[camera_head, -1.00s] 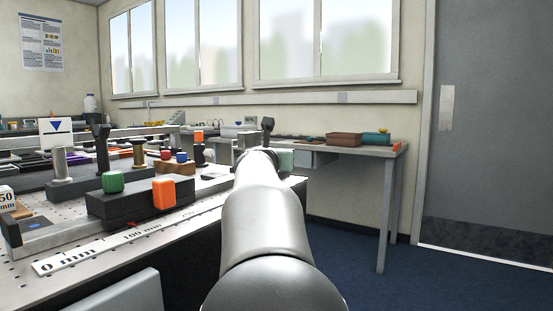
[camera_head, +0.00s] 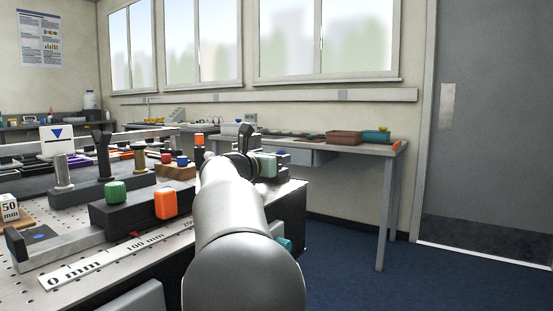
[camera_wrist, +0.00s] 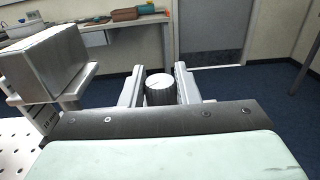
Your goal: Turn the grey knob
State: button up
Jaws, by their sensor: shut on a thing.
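The grey knob (camera_wrist: 159,92) shows in the wrist view as a short ribbed cylinder with a pale flat top. It stands between the two pale fingers of my gripper (camera_wrist: 159,86), one finger on each side. The gripper is shut on it. In the head view my arm hides the knob, and only part of my gripper (camera_head: 264,163) shows beyond the arm's far end, near the table's right edge.
A grey block (camera_wrist: 45,62) stands just left of the gripper in the wrist view. The pegboard table (camera_head: 95,280) carries a green knob (camera_head: 115,192), an orange block (camera_head: 166,203) and several posts. Open floor (camera_head: 345,260) lies right of the table.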

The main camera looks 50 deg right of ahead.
jog(key=shift+r, duration=0.1)
jog(key=o, duration=0.9)
jog(key=shift+o, duration=0.2)
notch_tip(320, 180, up, 3)
jog(key=shift+r+p, duration=0.1)
jog(key=shift+p, duration=1.05)
jog(key=s+a+r+p, duration=0.4)
jog(key=s+a+r, duration=0.5)
jog(key=a, duration=0.1)
jog(key=shift+a+r, duration=0.25)
jog(key=shift+r, duration=0.1)
jog(key=shift+s, duration=0.1)
